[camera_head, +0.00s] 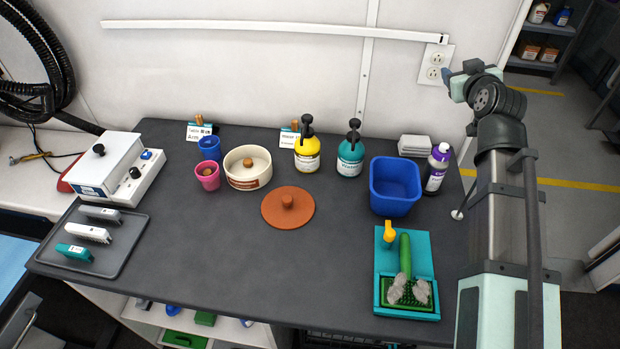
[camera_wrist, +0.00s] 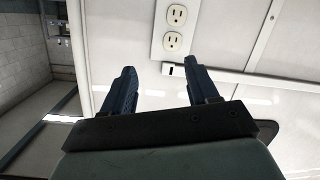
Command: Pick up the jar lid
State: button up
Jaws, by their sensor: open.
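The jar lid (camera_head: 288,207) is a flat, round, orange-brown disc with a small knob in its centre. It lies on the dark table in the head view, in front of an open cream jar (camera_head: 247,167) with a brown band at its front. My gripper (camera_head: 446,79) is raised at the upper right, beside the wall outlet and far from the lid. In the wrist view my gripper (camera_wrist: 160,85) has its two dark blue fingers apart with nothing between them. The lid does not show in the wrist view.
A pink cup (camera_head: 208,176) and a blue cup (camera_head: 209,147) stand left of the jar. Yellow (camera_head: 307,155) and teal (camera_head: 350,158) pump bottles stand behind the lid. A blue bin (camera_head: 394,185) is to its right. The table in front of the lid is clear.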

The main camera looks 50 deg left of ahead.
jog(key=s+a+f+n+g, duration=0.1)
jog(key=s+a+f+g, duration=0.15)
jog(key=s, duration=0.35)
jog(key=s+a+f+n+g, duration=0.1)
jog(key=s+a+f, duration=0.1)
jog(key=s+a, duration=0.3)
jog(key=n+g+h, duration=0.3)
jog(key=g+h, duration=0.4)
send_near(287, 199)
jog(key=shift+x, duration=4.45)
jog(key=shift+w, duration=0.15)
grip_shut()
